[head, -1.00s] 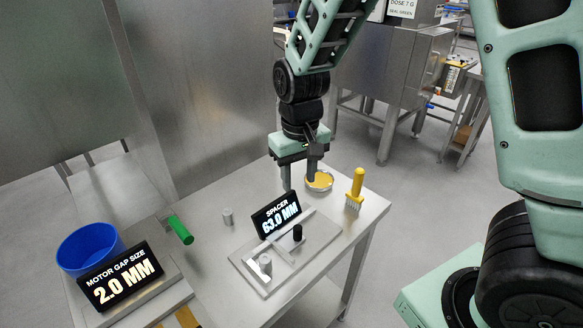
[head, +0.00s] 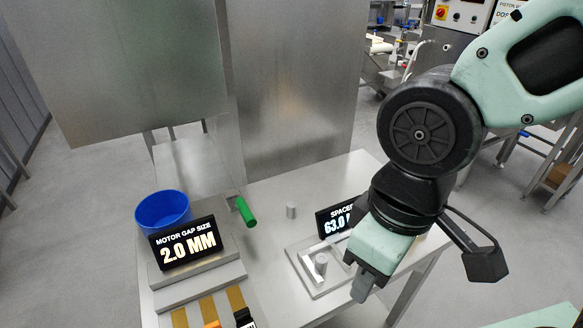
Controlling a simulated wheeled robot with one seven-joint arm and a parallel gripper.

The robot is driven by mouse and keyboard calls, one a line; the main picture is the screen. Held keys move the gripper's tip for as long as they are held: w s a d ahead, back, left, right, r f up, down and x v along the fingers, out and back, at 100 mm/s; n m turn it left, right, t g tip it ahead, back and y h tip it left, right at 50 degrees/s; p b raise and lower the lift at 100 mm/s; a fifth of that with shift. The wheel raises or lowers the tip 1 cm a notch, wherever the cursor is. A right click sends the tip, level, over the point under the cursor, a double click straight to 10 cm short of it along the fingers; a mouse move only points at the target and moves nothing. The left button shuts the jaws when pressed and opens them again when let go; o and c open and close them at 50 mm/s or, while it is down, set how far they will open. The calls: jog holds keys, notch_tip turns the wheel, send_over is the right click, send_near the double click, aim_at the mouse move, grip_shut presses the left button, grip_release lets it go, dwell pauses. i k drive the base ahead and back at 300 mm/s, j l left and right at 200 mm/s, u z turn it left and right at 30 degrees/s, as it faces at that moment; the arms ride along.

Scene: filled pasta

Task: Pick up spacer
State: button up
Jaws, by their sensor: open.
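A display reading SPACER 63.0 (head: 335,219) stands on a low metal plate (head: 333,286) on the steel table. A short grey metal cylinder (head: 321,263) stands upright on this plate. Another small grey cylinder (head: 291,210) stands alone on the table, behind and left of the plate. I cannot tell for sure which of them is the spacer. My gripper (head: 362,286) is open, with a grey finger pointing down, just right of the plate in the picture. It touches neither visible cylinder. My arm hides the display's right part and the right side of the plate.
A display reading MOTOR GAP SIZE 2.0 MM (head: 187,243) stands on a metal block at left, before a blue bowl (head: 163,210). A green-handled tool (head: 245,211) lies nearby. Brown strips (head: 208,308) lie in front. The steel table (head: 268,190) is bare around the lone cylinder.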

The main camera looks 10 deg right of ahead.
aim_at(322, 259)
jog(key=k+j+z, duration=0.1)
jog(key=z, duration=0.25)
jog(key=k+z, duration=0.15)
jog(key=z, duration=0.2)
jog(key=k+j+z, duration=0.1)
jog(key=z, duration=0.25)
jog(key=k+l, duration=0.05)
